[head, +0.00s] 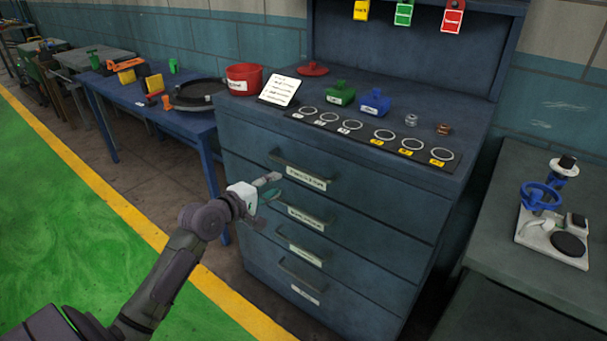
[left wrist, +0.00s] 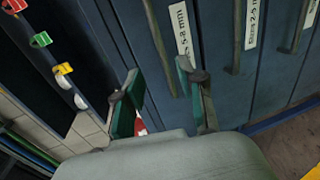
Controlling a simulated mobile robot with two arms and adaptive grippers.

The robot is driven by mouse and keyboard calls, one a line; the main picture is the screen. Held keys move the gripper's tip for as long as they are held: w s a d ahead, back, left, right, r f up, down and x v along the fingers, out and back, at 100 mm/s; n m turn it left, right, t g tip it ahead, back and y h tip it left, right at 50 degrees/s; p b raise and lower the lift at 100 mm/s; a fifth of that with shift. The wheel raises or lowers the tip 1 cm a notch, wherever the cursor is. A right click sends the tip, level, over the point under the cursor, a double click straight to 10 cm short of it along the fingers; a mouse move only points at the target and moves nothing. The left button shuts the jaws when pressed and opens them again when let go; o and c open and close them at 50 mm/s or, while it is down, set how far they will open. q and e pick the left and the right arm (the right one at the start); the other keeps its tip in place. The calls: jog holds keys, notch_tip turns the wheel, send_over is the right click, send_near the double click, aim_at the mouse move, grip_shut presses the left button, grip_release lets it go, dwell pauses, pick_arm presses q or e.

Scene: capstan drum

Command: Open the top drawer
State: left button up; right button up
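The dark blue cabinet (head: 350,240) stands in the middle of the head view with several drawers, all looking shut. The top drawer (head: 385,195) has a long bar handle (head: 300,170) with a white label below it. My left gripper (head: 268,188) is just in front of the drawer fronts, near the left end of the top handle. In the left wrist view its two green-padded fingers (left wrist: 158,90) are apart. A handle (left wrist: 158,35) beside a "5-8 mm" label runs down toward the gap between them; I cannot tell its distance. My right gripper is not in view.
The cabinet top holds a red bucket (head: 244,79), a white card (head: 280,91), green and blue parts, and a dark mat (head: 372,137) with rings. A blue table (head: 150,115) stands left, a grey bench (head: 530,265) right. Floor at the front left is clear.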

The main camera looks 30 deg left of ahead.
aim_at(302, 171)
pick_arm(q)
jog(key=b+x, duration=0.1)
jog(key=x, duration=1.2)
jog(key=shift+w+d, duration=0.15)
jog(key=shift+w, duration=0.2)
grip_shut()
